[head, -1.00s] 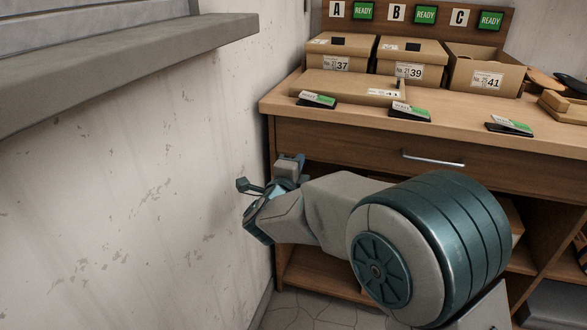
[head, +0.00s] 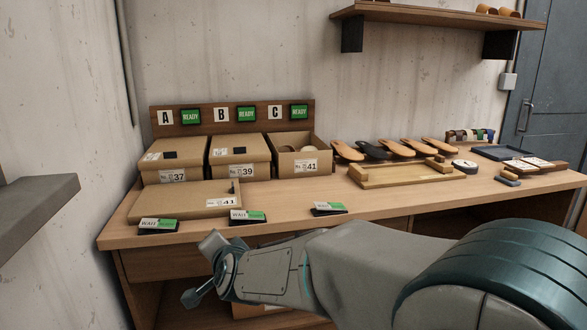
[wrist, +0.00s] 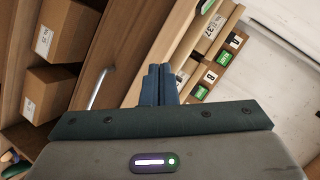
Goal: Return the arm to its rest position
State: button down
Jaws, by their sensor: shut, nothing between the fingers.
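My arm reaches in from the lower right of the head view, bent and pointing left in front of the workbench (head: 300,208). My gripper (head: 192,297) is at the arm's far end, left of centre, in front of the bench's drawer front. In the wrist view my gripper (wrist: 158,84) shows its two dark blue fingers side by side, shut with nothing between them. The fingers show against the bench front, near a drawer handle (wrist: 97,88). No object is held.
Lidded boxes 37 (head: 172,162) and 39 (head: 240,165), and open box 41 (head: 300,160), stand at the bench's back left. A lid (head: 180,203) lies before them. Sandal soles (head: 385,149) lie further right. A grey ledge (head: 38,220) juts in at left.

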jog(key=s+d+r+n+g+h+p, duration=0.1)
jog(key=s+d+r+n+g+p, duration=0.2)
jog(key=d, duration=0.6)
jog(key=s+d+r+n+g+h+p, duration=0.1)
jog(key=s+d+r+g+h+p, duration=0.15)
jog(key=s+d+p, duration=0.45)
jog(key=s+d+r+n+g+h+p, duration=0.1)
jog(key=s+d+n+g+h+p, duration=0.1)
jog(key=s+d, duration=1.1)
jog(key=shift+d+r+g+h+p, duration=0.35)
jog(key=shift+d+g+p, duration=0.55)
jog(key=shift+d, duration=0.25)
jog(key=shift+w, duration=0.1)
